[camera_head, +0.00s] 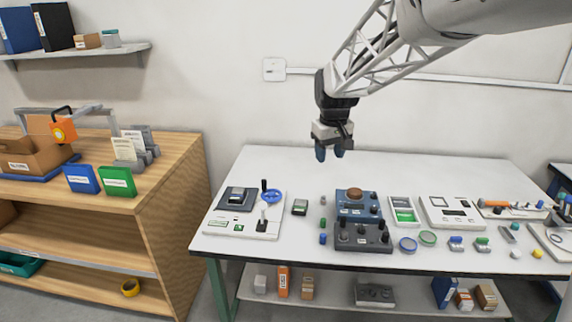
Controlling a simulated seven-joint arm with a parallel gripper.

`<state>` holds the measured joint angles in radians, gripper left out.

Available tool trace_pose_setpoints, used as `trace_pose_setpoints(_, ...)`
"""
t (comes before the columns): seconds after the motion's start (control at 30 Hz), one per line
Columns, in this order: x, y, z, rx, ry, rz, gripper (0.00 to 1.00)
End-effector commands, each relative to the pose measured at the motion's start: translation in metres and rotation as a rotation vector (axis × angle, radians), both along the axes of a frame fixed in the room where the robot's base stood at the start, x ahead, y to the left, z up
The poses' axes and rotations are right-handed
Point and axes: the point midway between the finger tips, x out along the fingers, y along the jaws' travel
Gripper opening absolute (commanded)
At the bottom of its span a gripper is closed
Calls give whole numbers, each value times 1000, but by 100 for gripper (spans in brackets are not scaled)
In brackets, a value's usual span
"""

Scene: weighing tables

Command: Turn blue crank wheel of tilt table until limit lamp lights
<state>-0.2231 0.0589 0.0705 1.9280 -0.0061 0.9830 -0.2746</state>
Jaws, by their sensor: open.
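The tilt table stands at the left of the white worktable, on a white base plate (219,222) with a dark tilting block (237,198). The blue crank wheel (271,197) is at the plate's right side, with a dark upright handle on it. A small green patch (238,228) shows near the front of the plate; I cannot tell whether it is a lamp or a label. My gripper (330,153) points down with open, empty blue fingers. It hangs well above the table, up and to the right of the crank wheel, apart from everything.
A dark lever (262,221) stands on the plate in front of the wheel. Blue (353,204) and dark grey (359,236) control boxes stand farther right. The table's back strip is clear.

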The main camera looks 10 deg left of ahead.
Motion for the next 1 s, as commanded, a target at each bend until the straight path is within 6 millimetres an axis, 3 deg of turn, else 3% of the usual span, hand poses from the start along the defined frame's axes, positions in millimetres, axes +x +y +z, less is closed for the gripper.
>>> trace_pose_setpoints(0.4,87,67,-44,-13,32,127,49)
trace_pose_setpoints(1.0,187,176,-134,-31,73,310,49)
